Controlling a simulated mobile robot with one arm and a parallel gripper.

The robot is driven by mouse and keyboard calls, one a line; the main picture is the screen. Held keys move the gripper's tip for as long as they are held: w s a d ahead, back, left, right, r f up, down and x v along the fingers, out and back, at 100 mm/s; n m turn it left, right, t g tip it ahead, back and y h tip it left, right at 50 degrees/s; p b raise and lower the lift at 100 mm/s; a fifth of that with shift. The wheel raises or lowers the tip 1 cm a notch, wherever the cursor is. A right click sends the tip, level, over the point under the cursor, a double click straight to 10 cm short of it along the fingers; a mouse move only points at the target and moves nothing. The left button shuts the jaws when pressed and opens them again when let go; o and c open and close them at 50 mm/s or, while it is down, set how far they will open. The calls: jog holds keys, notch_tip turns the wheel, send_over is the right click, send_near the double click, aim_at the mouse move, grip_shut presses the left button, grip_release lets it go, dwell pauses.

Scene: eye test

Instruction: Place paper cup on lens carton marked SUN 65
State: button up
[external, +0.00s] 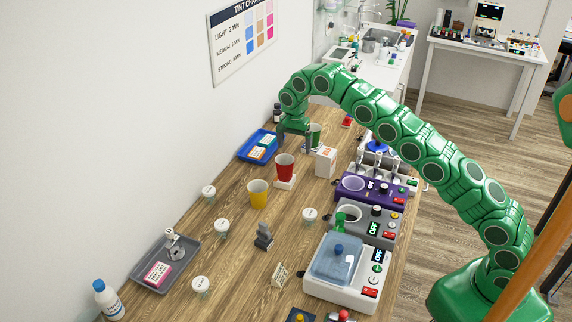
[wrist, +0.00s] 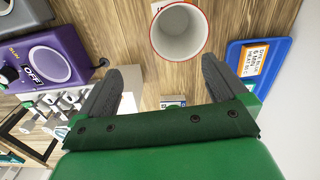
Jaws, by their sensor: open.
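My gripper (external: 295,142) is open and empty above the far part of the wooden bench; its spread fingers also show in the wrist view (wrist: 168,66). A red cup (external: 285,165) stands upright on a low white carton (external: 285,183), nearer the external camera than my gripper. In the wrist view its red-rimmed, white inside (wrist: 180,30) lies beyond the fingertips. A yellow cup (external: 258,196) stands on the bench. A taller white carton with orange print (external: 326,162) stands to the right. I cannot read SUN 65 on either carton.
A blue tray (external: 247,152) with labelled packs lies left of my gripper. A purple device (external: 365,188) and other machines line the right edge. Several white-lidded jars (external: 209,191), a grey tray (external: 188,252) and a bottle (external: 107,297) are nearer.

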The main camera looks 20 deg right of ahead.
jog(key=s+d+r+n, duration=0.1)
jog(key=s+d+r, duration=0.4)
jog(key=d, duration=0.4)
jog(key=s+d+r+n, duration=0.25)
jog(key=s+d, duration=0.35)
jog(key=d, duration=0.4)
jog(key=s+d+r+n, duration=0.1)
jog(key=s+d+r, duration=0.4)
jog(key=d, duration=0.4)
jog(key=s+d+f+n, duration=0.1)
jog(key=s+d+f, duration=0.2)
jog(key=s, duration=0.8)
jog(key=s+d+f+n+g, duration=0.1)
jog(key=s+d, duration=0.5)
jog(key=s, duration=0.6)
jog(key=s+d+f+n, duration=0.2)
jog(key=s+d+f, duration=0.2)
jog(key=s, duration=0.8)
jog(key=shift+s+d+f+g, duration=0.15)
jog(key=shift+d+f+g, duration=0.15)
jog(key=shift+d+f, duration=0.05)
